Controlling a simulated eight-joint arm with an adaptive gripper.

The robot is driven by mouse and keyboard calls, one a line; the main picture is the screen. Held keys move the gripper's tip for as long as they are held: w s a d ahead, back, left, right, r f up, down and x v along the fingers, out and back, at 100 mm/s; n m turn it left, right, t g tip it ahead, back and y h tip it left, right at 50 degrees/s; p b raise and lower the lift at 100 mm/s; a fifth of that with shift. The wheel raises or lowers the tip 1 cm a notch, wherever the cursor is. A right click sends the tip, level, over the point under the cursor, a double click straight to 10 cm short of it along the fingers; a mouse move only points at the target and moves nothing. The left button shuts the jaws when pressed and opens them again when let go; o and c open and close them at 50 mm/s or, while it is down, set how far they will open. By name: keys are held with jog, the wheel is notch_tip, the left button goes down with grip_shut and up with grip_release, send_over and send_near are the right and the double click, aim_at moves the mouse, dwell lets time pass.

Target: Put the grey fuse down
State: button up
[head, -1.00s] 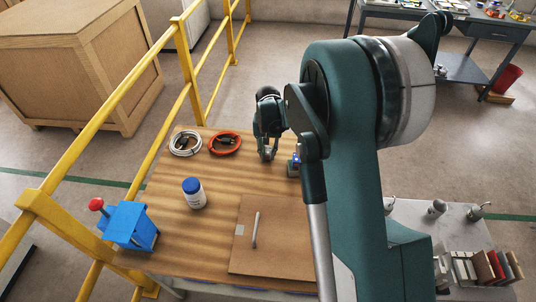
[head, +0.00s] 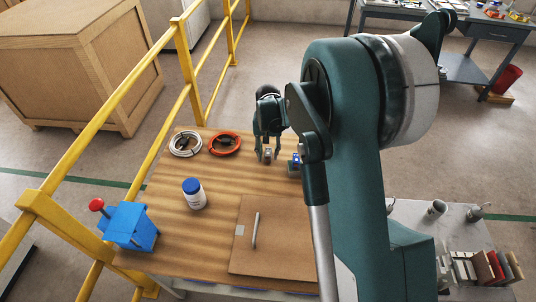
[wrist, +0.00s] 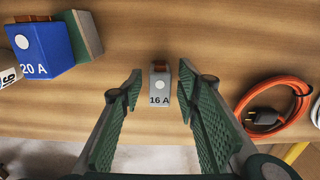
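The grey fuse (wrist: 159,84), marked 16 A, stands on the wooden table (wrist: 235,45). In the wrist view it lies between my gripper's (wrist: 158,92) fingertips, with a clear gap on each side. My gripper is open, with both green pads apart from the fuse. In the head view my gripper (head: 267,157) is low over the table's far part, with the small grey fuse (head: 267,155) between its fingers.
A blue 20 A fuse (wrist: 42,45) stands to the left in the wrist view, beside a grey-green block (wrist: 80,32). An orange cable (wrist: 270,92) lies to the right. In the head view, a white bottle (head: 194,196) and a brown board (head: 275,255) are nearer.

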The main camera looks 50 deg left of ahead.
aim_at(268, 153)
notch_tip(268, 153, up, 11)
jog(key=p, duration=0.2)
jog(key=shift+r, duration=0.15)
dwell(0.7)
dwell(0.5)
